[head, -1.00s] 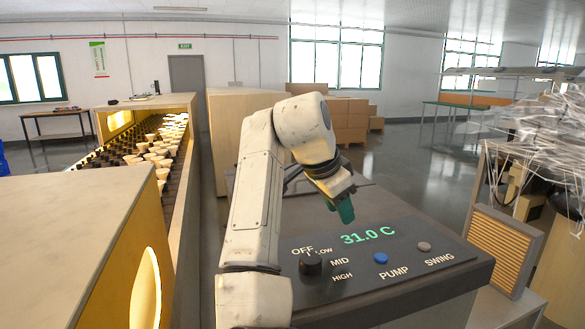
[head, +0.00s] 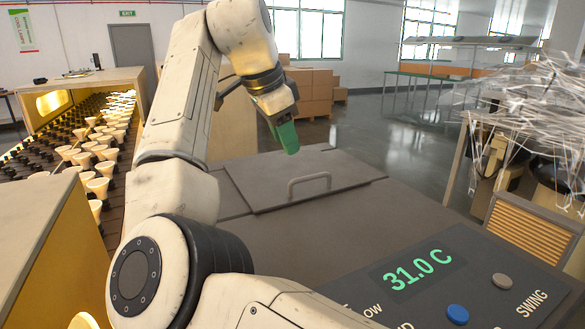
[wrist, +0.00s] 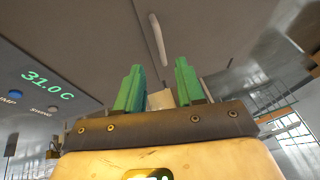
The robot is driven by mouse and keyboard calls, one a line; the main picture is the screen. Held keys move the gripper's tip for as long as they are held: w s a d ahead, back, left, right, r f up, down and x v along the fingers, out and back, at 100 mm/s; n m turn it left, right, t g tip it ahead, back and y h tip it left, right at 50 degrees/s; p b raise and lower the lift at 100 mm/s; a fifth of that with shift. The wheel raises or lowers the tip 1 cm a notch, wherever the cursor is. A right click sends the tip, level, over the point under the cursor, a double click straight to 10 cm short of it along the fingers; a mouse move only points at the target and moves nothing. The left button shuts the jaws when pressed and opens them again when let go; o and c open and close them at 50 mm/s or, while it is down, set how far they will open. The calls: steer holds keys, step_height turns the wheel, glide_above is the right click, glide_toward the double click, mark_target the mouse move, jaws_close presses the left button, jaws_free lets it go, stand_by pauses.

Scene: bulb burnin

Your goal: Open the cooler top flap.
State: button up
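The cooler's top flap (head: 345,181) is a flat brown-grey panel lying closed, flush on the cooler top (head: 345,225). A grey bar handle (head: 310,183) stands on it near its front edge. My gripper (head: 287,140) is above and behind the handle in the head view, with green fingers pointing down, apart from the flap. In the wrist view the two green fingers (wrist: 159,64) are spread with nothing between them. The handle (wrist: 157,40) shows beyond the fingertips there.
The control panel has a 31.0 C display (head: 418,270), a blue pump button (head: 457,314) and a grey swing button (head: 502,281). A conveyor of bulbs (head: 97,150) runs at left. Plastic-wrapped goods (head: 525,100) stand at right. Cardboard boxes (head: 312,92) are behind.

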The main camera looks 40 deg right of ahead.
mark_target(297, 181)
steer(key=x, duration=0.9)
steer(key=shift+d+f, duration=0.15)
steer(key=shift+f, duration=0.25)
steer(key=shift+c, duration=0.2)
jaws_close()
